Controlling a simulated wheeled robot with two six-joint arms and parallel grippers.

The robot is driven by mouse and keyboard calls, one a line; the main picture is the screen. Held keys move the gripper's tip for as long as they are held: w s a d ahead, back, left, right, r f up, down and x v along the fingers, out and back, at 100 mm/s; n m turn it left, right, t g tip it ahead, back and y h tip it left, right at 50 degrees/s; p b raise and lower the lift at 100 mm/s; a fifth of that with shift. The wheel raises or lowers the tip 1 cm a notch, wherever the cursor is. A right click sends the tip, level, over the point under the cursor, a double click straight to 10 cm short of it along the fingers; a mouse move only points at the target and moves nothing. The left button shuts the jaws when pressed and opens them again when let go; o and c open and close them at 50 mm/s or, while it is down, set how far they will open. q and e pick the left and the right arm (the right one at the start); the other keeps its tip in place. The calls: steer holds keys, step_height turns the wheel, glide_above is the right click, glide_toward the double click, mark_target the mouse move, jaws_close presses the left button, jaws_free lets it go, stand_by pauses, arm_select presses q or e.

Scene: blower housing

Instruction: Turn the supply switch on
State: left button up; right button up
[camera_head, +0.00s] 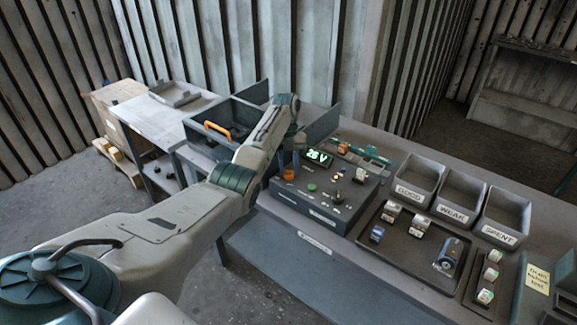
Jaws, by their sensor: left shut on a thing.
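The supply box (330,205) is a dark grey panel on the bench, with a lit green display (319,157) reading about 26 V. Small knobs, lamps and a lever stand on its top. My left arm reaches in from the left, and my left gripper (289,166) points down at the box's back left corner, beside the display. It is shut on a small orange part (289,174), which looks like the supply switch; the arm and fingers hide most of it. The switch's exact position cannot be made out. My right gripper is not in view.
A dark tray (400,248) in front holds small parts and a cylinder (451,255).

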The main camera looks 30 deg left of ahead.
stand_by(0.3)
arm_select(q)
steer(key=o, duration=1)
steer(key=shift+c, duration=0.2)
steer(key=shift+r, duration=0.1)
steer(key=v, duration=1)
steer(key=shift+r+b, duration=0.3)
steer(key=shift+a, duration=0.1)
steer(key=shift+f, duration=0.1)
